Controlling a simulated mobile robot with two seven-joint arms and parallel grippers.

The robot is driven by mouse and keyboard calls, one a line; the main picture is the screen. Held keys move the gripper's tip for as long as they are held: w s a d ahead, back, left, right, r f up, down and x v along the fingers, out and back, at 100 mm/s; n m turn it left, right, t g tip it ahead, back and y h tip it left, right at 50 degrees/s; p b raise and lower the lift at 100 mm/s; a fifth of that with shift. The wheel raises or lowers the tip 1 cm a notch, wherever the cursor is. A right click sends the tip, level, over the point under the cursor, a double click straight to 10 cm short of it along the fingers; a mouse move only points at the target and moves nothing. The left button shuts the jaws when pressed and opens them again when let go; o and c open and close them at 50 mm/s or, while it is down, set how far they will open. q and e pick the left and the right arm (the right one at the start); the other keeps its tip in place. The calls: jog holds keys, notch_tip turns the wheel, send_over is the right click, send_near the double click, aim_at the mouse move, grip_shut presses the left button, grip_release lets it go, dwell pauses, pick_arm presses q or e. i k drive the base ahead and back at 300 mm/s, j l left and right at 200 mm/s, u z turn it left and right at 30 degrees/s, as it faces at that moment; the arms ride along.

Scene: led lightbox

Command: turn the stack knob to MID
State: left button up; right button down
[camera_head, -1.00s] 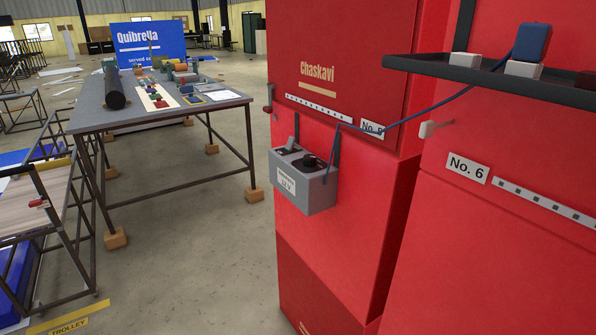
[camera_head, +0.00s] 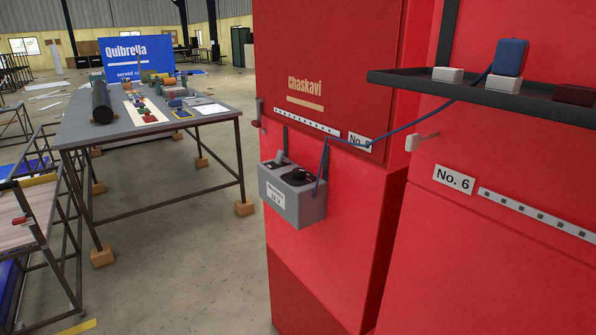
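A grey box (camera_head: 300,205) with a white label hangs on the front of the red cabinet marked Chaskavi. A round black knob (camera_head: 297,176) and a small grey lever (camera_head: 280,157) show on its top. I cannot tell whether this knob is the stack knob, and no MID mark is readable. A blue cable (camera_head: 400,129) runs from the box to a blue block (camera_head: 510,57) on a dark shelf (camera_head: 475,92) at the upper right. A small white handle or knob (camera_head: 413,142) sticks out from the red cabinet under the shelf. Neither gripper is in view.
A grey work table (camera_head: 75,129) with many small parts stands at the left. A trolley frame (camera_head: 35,215) is at the far left edge. The No. 6 red cabinet (camera_head: 480,270) fills the right. Concrete floor (camera_head: 180,270) is open between table and cabinets.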

aim_at(299, 174)
jog(key=i+j+z, duration=0.25)
jog(key=i+j, duration=0.75)
jog(key=j, duration=0.1)
